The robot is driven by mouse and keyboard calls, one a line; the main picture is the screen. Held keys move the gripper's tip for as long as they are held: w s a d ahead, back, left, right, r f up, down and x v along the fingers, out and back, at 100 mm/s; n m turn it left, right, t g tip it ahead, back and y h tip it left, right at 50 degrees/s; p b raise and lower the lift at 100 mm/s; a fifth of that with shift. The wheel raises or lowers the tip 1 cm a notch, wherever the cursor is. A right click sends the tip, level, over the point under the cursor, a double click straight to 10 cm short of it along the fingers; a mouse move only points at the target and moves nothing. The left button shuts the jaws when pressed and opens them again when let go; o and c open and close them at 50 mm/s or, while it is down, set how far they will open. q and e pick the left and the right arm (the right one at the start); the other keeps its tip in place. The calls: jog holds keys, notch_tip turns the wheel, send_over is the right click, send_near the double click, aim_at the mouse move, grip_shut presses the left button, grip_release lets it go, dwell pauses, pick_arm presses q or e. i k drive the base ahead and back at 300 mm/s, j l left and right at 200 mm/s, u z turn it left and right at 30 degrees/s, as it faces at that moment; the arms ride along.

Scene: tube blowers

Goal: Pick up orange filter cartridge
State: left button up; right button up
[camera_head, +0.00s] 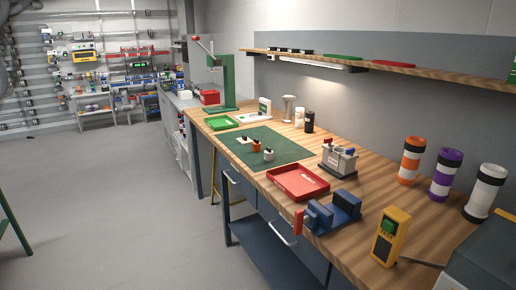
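A tall cylinder with orange and white bands (411,160) stands upright on the wooden workbench at the right, near the wall. It looks like the orange filter cartridge. A similar purple and white cylinder (445,174) and a white and black one (485,193) stand beside it in a row. A much smaller object with an orange part (256,145) stands on the green mat (281,141), with small white and dark pieces near it. Neither of my grippers is in view.
A blue vise (337,211), a yellow handheld device (390,236) and a red tray (298,182) lie along the front of the bench. A grey two-post fixture (338,160) stands behind the tray. A shelf (390,64) runs above.

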aim_at(256, 144)
jog(key=i+j+u, duration=0.1)
jog(key=i+j, duration=0.75)
jog(key=i, duration=0.05)
